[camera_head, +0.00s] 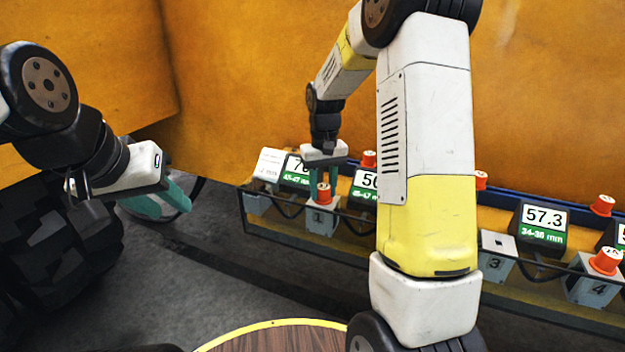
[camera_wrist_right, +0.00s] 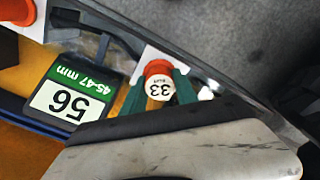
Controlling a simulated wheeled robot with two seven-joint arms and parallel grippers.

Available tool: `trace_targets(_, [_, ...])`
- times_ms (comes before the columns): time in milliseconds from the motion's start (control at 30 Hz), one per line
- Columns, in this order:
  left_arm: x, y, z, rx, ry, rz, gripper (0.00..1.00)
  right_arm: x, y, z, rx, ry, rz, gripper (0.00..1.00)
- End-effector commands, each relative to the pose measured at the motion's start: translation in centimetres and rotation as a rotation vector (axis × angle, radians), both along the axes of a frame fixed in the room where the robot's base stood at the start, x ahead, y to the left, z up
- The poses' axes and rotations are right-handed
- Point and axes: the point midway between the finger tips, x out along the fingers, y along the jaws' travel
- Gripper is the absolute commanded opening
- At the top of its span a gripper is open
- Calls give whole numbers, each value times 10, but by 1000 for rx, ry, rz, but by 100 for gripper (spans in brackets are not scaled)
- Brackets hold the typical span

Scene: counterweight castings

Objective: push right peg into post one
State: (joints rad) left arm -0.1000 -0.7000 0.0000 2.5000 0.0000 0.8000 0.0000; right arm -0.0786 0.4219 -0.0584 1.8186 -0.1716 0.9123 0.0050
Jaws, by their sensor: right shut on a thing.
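Post one (camera_head: 321,221) is a grey block marked "1" on the low rail, near the middle of the head view. The right peg, an orange peg (camera_head: 323,192), stands upright at the top of post one. In the right wrist view the peg (camera_wrist_right: 158,83) shows a white top marked "33". My right gripper (camera_head: 325,182) points down with its teal fingers shut on the peg; its fingers (camera_wrist_right: 160,92) flank it in the wrist view. How deep the peg sits is hidden. My left gripper (camera_head: 168,207) is empty at the left, its teal fingers apart.
Posts three (camera_head: 496,265) and four (camera_head: 592,287) stand farther right on the rail (camera_head: 545,307); post four carries an orange peg (camera_head: 606,261). Display boxes (camera_head: 543,225) line the back, with cables in front. A round wooden top (camera_head: 280,338) is below. My right forearm hides the rail's middle.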

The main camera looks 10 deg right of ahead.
Motion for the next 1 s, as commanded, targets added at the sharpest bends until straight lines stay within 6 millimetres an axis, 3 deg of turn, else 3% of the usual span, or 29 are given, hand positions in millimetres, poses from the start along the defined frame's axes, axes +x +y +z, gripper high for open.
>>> trace_targets(100, [0, 0, 0, 0, 0, 0, 36, 0, 0, -3, 0, 0, 0, 0])
trace_targets(133, [0, 0, 0, 0, 0, 0, 36, 0, 0, -3, 0, 0, 0, 39])
trace_targets(233, [0, 0, 0, 0, 0, 0, 36, 0, 0, -3, 0, 0, 0, 59])
trace_targets(633, [0, 0, 0, 0, 0, 0, 36, 0, 0, 4, 0, -1, 0, 61])
trace_targets(1000, [0, 0, 0, 0, 0, 0, 36, 1, 0, 62, -1, -3, 0, 61])
